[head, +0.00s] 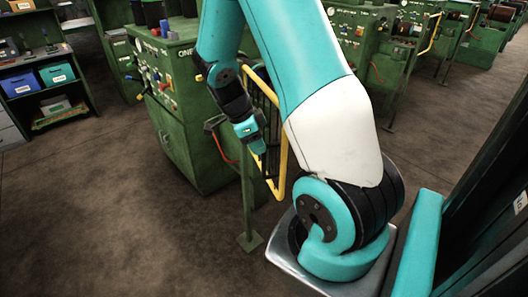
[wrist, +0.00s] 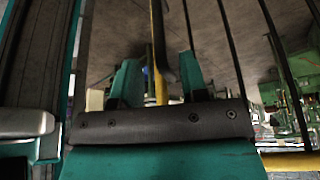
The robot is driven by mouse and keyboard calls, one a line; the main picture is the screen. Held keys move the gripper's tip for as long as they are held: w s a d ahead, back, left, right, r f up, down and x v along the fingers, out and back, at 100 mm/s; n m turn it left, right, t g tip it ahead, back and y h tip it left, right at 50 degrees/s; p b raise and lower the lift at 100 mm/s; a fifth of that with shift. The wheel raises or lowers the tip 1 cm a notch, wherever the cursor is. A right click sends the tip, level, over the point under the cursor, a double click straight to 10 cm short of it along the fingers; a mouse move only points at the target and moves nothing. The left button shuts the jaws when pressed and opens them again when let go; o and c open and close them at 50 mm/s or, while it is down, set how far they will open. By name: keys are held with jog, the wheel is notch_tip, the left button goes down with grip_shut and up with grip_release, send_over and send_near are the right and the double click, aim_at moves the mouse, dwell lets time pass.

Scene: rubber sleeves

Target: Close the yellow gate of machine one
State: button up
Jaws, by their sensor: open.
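The yellow gate (head: 284,160) stands beside the green machine (head: 190,110) in the head view. It has a yellow tube frame with dark upright bars and is partly hidden behind my arm. It stands out at an angle from the machine's side. My gripper (head: 258,148) is at the near side of the gate, at about mid height. In the wrist view my gripper (wrist: 160,62) is open, with a teal finger on each side. A yellow bar of the gate (wrist: 159,85) shows between the fingers. Whether they touch it cannot be told.
A green post (head: 248,185) with a foot plate stands on the floor near the gate. A shelf (head: 85,75) with blue and green bins is at the left. More green machines (head: 370,40) stand behind. The brown floor (head: 110,200) at front left is clear.

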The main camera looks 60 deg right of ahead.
send_over(264, 175)
jog(key=f, duration=0.4)
jog(key=shift+w+d+f+p, duration=0.2)
jog(key=shift+d+f+p, duration=0.1)
jog(key=shift+f+p, duration=0.1)
grip_shut()
